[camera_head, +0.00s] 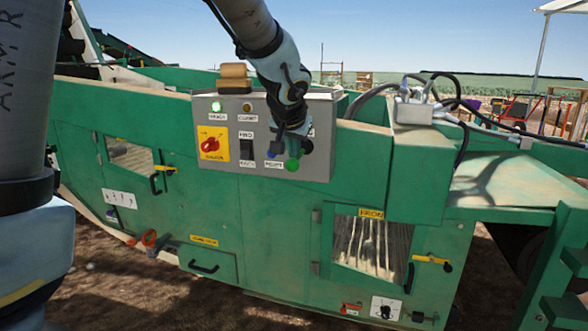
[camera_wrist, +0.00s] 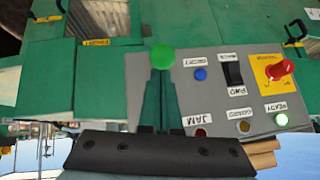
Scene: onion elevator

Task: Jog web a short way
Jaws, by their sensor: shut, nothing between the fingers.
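The grey control panel (camera_head: 228,172) is on the green machine (camera_head: 130,190). It carries a green push button (camera_head: 292,164), a blue RESET button (camera_head: 271,165), a black FWD/BACK rocker (camera_head: 246,146) and a red rotary switch on a yellow plate (camera_head: 210,144). My gripper (camera_wrist: 161,72) is shut and empty, its fingertips right at the green button (camera_wrist: 162,57) in the wrist view. I cannot tell whether they touch it. The rocker (camera_wrist: 234,74) and blue button (camera_wrist: 200,74) stand clear beside the fingers. My gripper hides part of the panel's right side.
The READY lamp (camera_head: 216,107) glows green; the GUARD (camera_wrist: 244,127) and JAM lamps (camera_wrist: 201,133) look unlit. A tan block (camera_head: 233,78) sits on the panel's top edge. Cables (camera_head: 430,88) run at the right. A window (camera_head: 372,246) shows below the panel.

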